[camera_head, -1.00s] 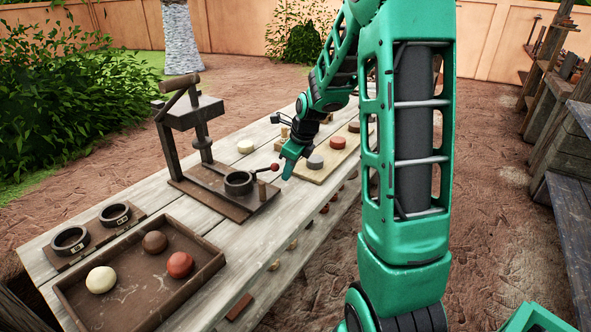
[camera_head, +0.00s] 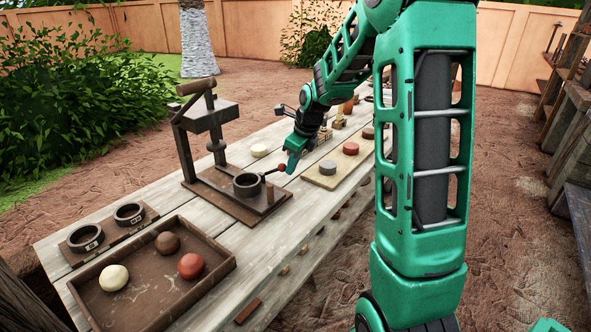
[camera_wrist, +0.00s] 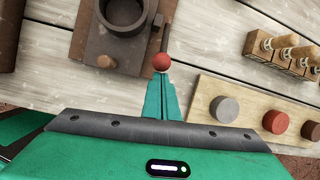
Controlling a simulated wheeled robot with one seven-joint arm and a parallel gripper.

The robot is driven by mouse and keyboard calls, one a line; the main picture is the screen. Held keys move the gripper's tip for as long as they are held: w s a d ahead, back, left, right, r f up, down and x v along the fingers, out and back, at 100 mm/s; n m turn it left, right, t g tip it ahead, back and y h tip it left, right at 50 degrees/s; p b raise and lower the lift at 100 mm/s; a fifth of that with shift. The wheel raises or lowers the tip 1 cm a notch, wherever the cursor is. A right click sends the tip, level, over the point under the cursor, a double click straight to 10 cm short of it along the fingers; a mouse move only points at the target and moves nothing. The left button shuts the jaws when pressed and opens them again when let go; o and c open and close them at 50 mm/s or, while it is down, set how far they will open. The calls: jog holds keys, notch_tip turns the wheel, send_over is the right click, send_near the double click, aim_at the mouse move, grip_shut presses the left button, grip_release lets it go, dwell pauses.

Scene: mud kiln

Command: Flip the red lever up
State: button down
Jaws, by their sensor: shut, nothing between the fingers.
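The lever's red knob (camera_head: 282,168) sits at the end of a thin dark rod on the right side of the press (camera_head: 207,145), beside the dark ring mould (camera_head: 247,184). The rod looks close to level, with a slight rise toward the knob. My gripper (camera_head: 291,165) is shut and empty, with its tips right at the knob. In the wrist view the red knob (camera_wrist: 161,62) lies just beyond the shut fingertips (camera_wrist: 160,78). I cannot tell whether they touch it. The ring mould (camera_wrist: 124,14) is above and left of it there.
A board with round pucks (camera_head: 328,168) lies right of the press. A brown tray (camera_head: 150,312) with several balls and a plate with two rings (camera_head: 110,228) stand at the near left. Small wooden stamps (camera_wrist: 285,48) stand behind the board.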

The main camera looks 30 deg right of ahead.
jog(key=s+d+r, duration=0.2)
jog(key=s+r, duration=0.3)
jog(key=r, duration=0.2)
jog(key=shift+s+r, duration=0.2)
dwell(0.4)
jog(key=s+a+f+n+g, duration=0.1)
jog(key=s+a+n+g, duration=0.1)
jog(key=s+n, duration=1)
jog(key=s+a+f+n+g, duration=0.1)
jog(key=s+a+n+g, duration=0.1)
jog(key=s+n, duration=1)
jog(key=s, duration=0.8)
jog(key=shift+s+a+f+h, duration=0.3)
jog(key=shift+s+f, duration=0.05)
jog(key=shift+s, duration=0.05)
